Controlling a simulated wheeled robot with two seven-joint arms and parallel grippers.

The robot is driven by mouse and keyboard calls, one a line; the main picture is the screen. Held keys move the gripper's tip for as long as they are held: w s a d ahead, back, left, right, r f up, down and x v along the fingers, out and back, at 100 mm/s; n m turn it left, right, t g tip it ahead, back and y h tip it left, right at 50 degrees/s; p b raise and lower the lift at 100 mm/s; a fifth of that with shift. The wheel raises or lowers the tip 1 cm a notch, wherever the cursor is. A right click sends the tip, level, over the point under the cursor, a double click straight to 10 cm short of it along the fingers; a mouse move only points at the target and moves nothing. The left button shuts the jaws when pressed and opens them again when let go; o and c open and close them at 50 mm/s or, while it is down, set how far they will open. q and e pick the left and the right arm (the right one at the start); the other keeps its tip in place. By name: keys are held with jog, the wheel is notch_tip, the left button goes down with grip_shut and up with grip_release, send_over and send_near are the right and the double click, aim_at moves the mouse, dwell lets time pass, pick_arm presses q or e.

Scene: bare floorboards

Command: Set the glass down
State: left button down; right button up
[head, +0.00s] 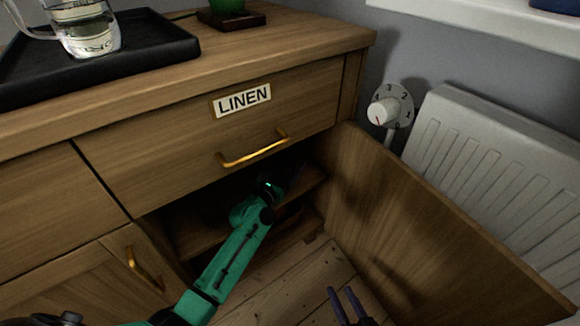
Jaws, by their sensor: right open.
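A clear glass vessel with a handle (88,30) stands upright on a black tray (150,45) on top of the cabinet at the upper left; its top is cut off by the frame. No other glass can be made out. My green left arm reaches into the open cupboard below the drawer. Its gripper (285,183) is in dark shadow there, so its fingers and anything between them cannot be made out. My right gripper (340,290) shows as two dark purple fingers, apart with nothing between them, at the bottom edge, above the floorboards.
The LINEN drawer (230,125) is shut above the cupboard (190,225). The open cupboard door (420,235) stands to the right, near a white radiator (500,160) and its dial valve (390,105). A green object (226,6) sits on a dark coaster at the top.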

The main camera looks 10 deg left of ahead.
jog(key=shift+w+r, duration=0.15)
jog(key=shift+w, duration=0.05)
pick_arm(q)
jog(key=shift+c, duration=0.3)
grip_release()
pick_arm(e)
jog(key=shift+w+r, duration=0.15)
